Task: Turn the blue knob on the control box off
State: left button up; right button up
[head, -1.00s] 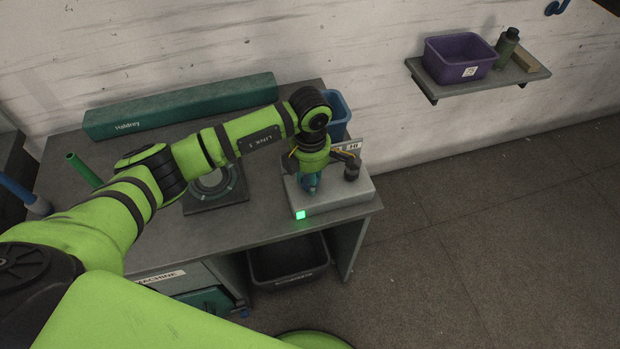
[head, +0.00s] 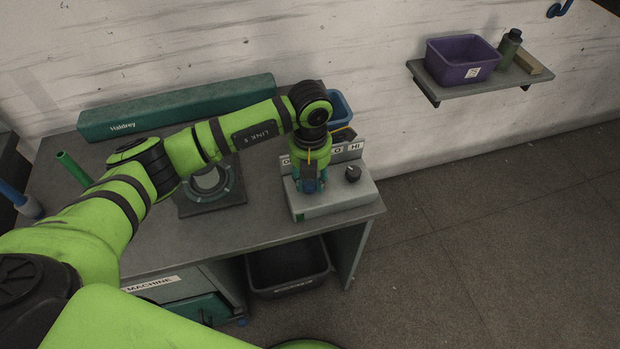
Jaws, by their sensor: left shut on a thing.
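The grey control box (head: 340,198) stands on the right end of the bench. My left gripper (head: 309,187) points down over the left part of its top and is shut on the blue knob, which is mostly hidden between the fingers. The small square lamp (head: 299,217) on the box's front is dark green and unlit. A second, black knob (head: 352,173) on the right of the box is free. A label plate (head: 350,150) rises behind the box, partly covered by my wrist. My right gripper is not in view.
A ring-shaped part on a dark plate (head: 190,209) lies left of the box. A blue bin (head: 340,107) stands behind my wrist. A long green case (head: 180,107) lies at the bench's back. A black bin (head: 289,288) sits under the bench. The floor at right is clear.

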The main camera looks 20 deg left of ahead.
pick_arm(q)
jog(key=shift+n, duration=0.5)
jog(key=o, duration=1.1)
jog(key=shift+o, duration=0.2)
notch_tip(320, 180, up, 12)
